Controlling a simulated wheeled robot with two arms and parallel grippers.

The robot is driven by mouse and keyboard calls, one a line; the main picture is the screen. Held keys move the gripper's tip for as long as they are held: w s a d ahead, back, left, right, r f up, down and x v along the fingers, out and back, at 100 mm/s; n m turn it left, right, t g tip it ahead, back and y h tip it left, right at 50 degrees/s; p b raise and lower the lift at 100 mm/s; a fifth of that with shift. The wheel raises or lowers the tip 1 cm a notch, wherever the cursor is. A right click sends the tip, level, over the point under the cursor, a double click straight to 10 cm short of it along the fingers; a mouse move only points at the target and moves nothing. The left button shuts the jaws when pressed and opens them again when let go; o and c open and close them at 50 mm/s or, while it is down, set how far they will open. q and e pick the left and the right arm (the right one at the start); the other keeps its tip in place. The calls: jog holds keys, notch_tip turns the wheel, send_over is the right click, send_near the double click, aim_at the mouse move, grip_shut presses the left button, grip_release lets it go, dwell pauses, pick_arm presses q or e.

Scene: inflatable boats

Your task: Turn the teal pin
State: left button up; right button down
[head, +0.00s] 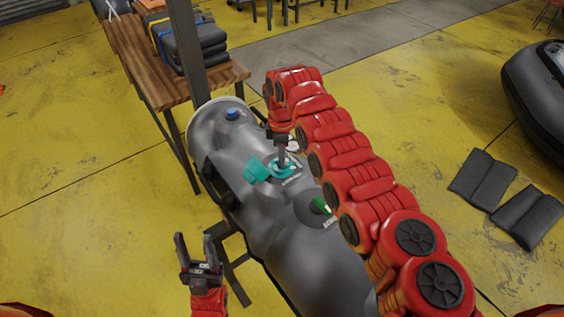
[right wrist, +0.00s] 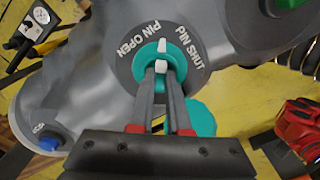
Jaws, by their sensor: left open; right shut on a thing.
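The teal pin (head: 283,172) sits in a round valve on top of the grey inflatable tube (head: 310,255). It also shows in the right wrist view (right wrist: 150,55), with a white mark pointing between the labels "PIN OPEN" and "PIN SHUT". My right gripper (head: 281,160) reaches down from above and is shut on the pin; its fingers (right wrist: 160,80) hide part of it. A teal cap (head: 257,171) hangs open beside the valve. My left gripper (head: 197,246) is open and empty, apart from the tube, at the lower left.
A blue cap (head: 232,114) is at the tube's far end and a green part (head: 321,205) lies nearer along it. A wooden table (head: 140,55) bears dark stacked items. A dark post (head: 187,50) rises behind the tube. Black pads (head: 484,178) lie on the yellow floor at right.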

jog(key=m+b, duration=0.5)
jog(key=shift+f+m+b, duration=0.2)
jog(key=shift+m+b, duration=0.1)
jog(key=shift+a+r+m+b, duration=0.1)
jog(key=shift+r+m+b, duration=0.05)
jog(key=shift+m+b, duration=0.8)
jog(key=shift+r+m+b, duration=0.1)
jog(key=shift+m+b, duration=0.45)
jog(key=shift+m, duration=0.7)
jog(key=c, duration=0.9)
grip_release()
jog(key=shift+s, duration=0.1)
